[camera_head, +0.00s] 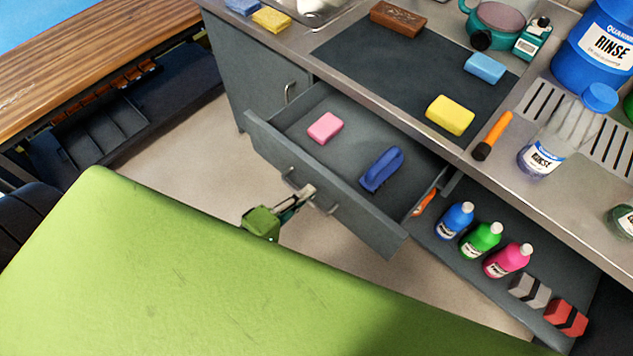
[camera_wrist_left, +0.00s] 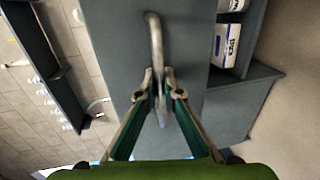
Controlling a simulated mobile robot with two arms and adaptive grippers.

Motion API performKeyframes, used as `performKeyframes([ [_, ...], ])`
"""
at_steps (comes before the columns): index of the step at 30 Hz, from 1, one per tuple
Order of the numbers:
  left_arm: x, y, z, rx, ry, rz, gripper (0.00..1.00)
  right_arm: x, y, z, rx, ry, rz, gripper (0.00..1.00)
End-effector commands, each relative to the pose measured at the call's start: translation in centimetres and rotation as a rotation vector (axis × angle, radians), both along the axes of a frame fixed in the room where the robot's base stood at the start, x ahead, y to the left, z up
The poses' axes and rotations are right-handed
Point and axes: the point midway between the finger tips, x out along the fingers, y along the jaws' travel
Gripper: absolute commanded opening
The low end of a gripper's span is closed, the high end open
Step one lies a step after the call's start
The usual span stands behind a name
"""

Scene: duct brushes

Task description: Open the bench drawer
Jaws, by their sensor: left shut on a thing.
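The bench drawer (camera_head: 345,205) is pulled out from under the steel bench, and its inside shows in the head view. A pink sponge (camera_head: 325,128) and a blue brush (camera_head: 381,169) lie in it, with an orange-handled thing (camera_head: 425,201) at its right end. My left gripper (camera_head: 305,192) is at the drawer's front, shut on the handle. In the left wrist view, the fingers (camera_wrist_left: 163,92) close around the metal bar handle (camera_wrist_left: 155,40) on the grey drawer front (camera_wrist_left: 190,60). My right gripper is not in view.
Sponges, a brown brush (camera_head: 397,19), bottles and a blue rinse container (camera_head: 600,40) stand on the bench top (camera_head: 350,70). A lower shelf (camera_head: 450,250) right of the drawer holds several bottles and blocks. A wooden-topped table (camera_head: 90,60) is at the left. Bare floor (camera_head: 180,140) lies before the drawer.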

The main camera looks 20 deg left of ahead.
Motion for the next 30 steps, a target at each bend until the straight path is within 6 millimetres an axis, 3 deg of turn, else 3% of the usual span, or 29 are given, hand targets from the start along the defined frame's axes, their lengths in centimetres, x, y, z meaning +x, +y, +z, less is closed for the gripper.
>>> performKeyframes([
  [3, -1.7, 0.5, -0.2, 0.001, 0.005, -0.002, 0.0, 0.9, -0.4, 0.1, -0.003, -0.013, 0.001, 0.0],
  [9, -2.9, 1.0, -0.1, 0.002, 0.003, -0.001, 0.0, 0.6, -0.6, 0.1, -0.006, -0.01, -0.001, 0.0],
  [22, -3.2, 1.1, -0.1, 0.0, 0.002, -0.001, 0.0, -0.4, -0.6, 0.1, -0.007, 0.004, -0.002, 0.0],
  [24, -3.2, 1.1, -0.1, 0.0, 0.002, -0.001, 0.22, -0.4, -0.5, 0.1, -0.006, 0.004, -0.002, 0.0],
  [30, -3.1, 1.1, -0.1, 0.0, 0.001, 0.0, 0.24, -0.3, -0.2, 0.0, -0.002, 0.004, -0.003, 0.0],
])
